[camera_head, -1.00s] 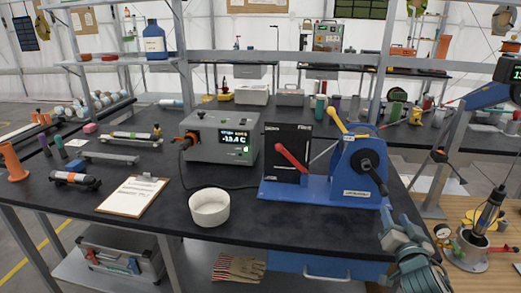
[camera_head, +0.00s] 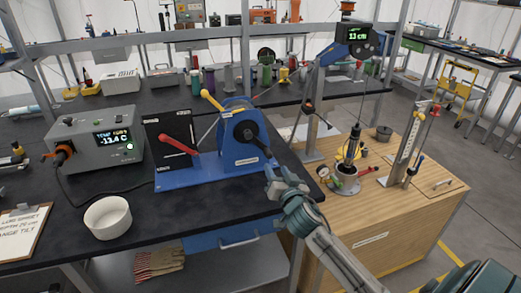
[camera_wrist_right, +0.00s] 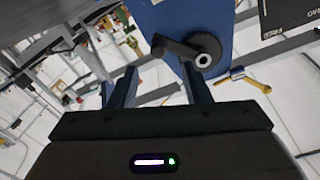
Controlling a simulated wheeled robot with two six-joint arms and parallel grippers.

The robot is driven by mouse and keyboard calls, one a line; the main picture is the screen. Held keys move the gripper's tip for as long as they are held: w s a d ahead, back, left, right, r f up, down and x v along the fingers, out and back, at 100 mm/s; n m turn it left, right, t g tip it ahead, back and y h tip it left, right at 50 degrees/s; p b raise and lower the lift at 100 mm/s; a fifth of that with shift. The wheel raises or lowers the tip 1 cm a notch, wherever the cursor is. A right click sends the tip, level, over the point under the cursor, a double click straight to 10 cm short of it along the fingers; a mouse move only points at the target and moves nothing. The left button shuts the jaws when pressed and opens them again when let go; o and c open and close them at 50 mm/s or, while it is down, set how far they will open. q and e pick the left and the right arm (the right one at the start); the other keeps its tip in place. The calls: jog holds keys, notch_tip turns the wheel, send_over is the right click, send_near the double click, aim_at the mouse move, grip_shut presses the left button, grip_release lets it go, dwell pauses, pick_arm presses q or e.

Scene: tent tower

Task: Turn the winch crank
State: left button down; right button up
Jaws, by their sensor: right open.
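The blue winch (camera_head: 226,143) stands near the right edge of the dark bench. Its black crank (camera_head: 248,131) is on the side facing me, with the arm slanting down to the right. The crank also shows in the right wrist view (camera_wrist_right: 178,47), beyond the fingers with its arm toward the left. My right gripper (camera_head: 280,175) is open and empty, just below and right of the crank's end. In the wrist view its fingers (camera_wrist_right: 160,85) are apart with nothing between them, and no contact with the crank is clear. My left gripper is not in view.
A red lever (camera_head: 178,145) and a yellow-knobbed lever (camera_head: 212,100) stand beside the winch. A grey display box (camera_head: 95,143) and a white bowl (camera_head: 107,218) are to the left. A wooden cabinet (camera_head: 400,225) with instruments stands close to the right.

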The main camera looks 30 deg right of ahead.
aim_at(269, 156)
jog(key=p+x, duration=0.2)
jog(key=x, duration=0.5)
jog(key=shift+w+d+r, duration=0.1)
jog(key=shift+w+d, duration=0.05)
jog(key=shift+w, duration=0.15)
jog(key=shift+w+d+p, duration=0.25)
jog(key=shift+w+p, duration=0.05)
jog(key=shift+w, duration=0.3)
grip_shut()
